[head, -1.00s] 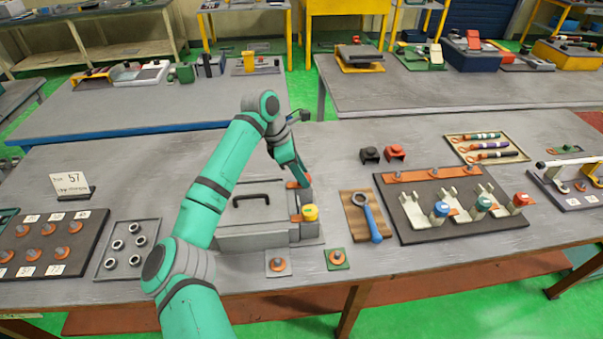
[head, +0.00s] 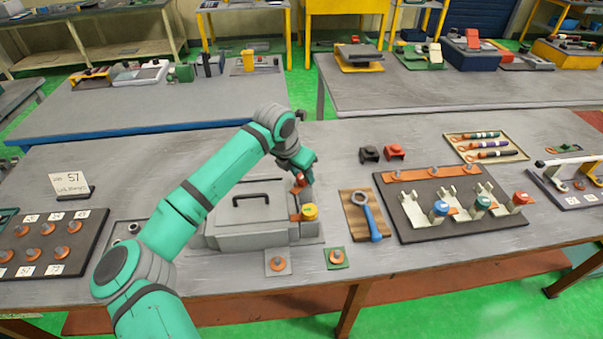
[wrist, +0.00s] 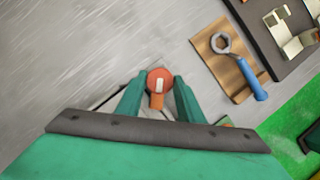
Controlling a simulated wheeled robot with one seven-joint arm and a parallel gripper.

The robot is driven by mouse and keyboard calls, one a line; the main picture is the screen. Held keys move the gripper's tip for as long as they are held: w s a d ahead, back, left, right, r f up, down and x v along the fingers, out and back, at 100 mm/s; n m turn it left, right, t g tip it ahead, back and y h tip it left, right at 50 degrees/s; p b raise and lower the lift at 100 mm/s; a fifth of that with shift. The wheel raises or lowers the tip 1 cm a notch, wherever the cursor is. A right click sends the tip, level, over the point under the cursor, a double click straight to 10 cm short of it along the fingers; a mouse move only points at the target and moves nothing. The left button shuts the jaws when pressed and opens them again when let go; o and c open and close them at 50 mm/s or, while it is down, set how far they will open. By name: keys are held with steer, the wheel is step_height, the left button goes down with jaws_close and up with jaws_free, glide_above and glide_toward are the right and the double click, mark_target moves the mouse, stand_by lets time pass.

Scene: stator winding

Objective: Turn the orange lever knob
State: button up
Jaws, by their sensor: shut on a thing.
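The orange lever knob (wrist: 158,77), round with a pale mark on its face, sits between my fingertips in the wrist view. An orange stem runs down from it toward my palm. My gripper (wrist: 158,92) is shut on the knob, one green finger on either side. In the head view, my gripper (head: 303,178) is at the right end of a grey box, and a bit of the orange-red knob (head: 300,180) shows beside the fingers.
A wooden board (head: 353,225) with a blue-handled ring wrench (head: 368,218) lies right of the box. A dark fixture plate (head: 425,228) with coloured knobs is farther right. Two small plates with copper terminals lie in front. The bench behind the box is clear.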

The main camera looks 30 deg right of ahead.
steer(key=n, duration=0.2)
steer(key=n+t+y, duration=0.1)
steer(key=n, duration=0.2)
steer(key=n+t+y, duration=0.1)
steer(key=n, duration=0.1)
steer(key=shift+s+d, duration=0.15)
steer(key=shift+s, duration=0.1)
steer(key=n+y, duration=0.1)
steer(key=n, duration=0.2)
steer(key=n+y, duration=0.1)
steer(key=n, duration=0.2)
steer(key=shift+d+f+n+t, duration=0.2)
steer(key=shift+n+t, duration=0.1)
steer(key=shift+n, duration=0.1)
steer(key=n+y, duration=0.1)
steer(key=n, duration=0.2)
steer(key=n+y, duration=0.1)
steer(key=n, duration=0.2)
steer(key=shift+d+g+y, duration=0.2)
steer(key=shift+g+y, duration=0.1)
steer(key=shift+g, duration=0.1)
steer(key=n+y, duration=0.1)
steer(key=n, duration=0.2)
steer(key=n+g, duration=0.1)
steer(key=n, duration=0.2)
steer(key=shift+w+d+n+g+y, duration=0.1)
steer(key=shift+w+n+g+y, duration=0.05)
steer(key=shift+n+g+y, duration=0.2)
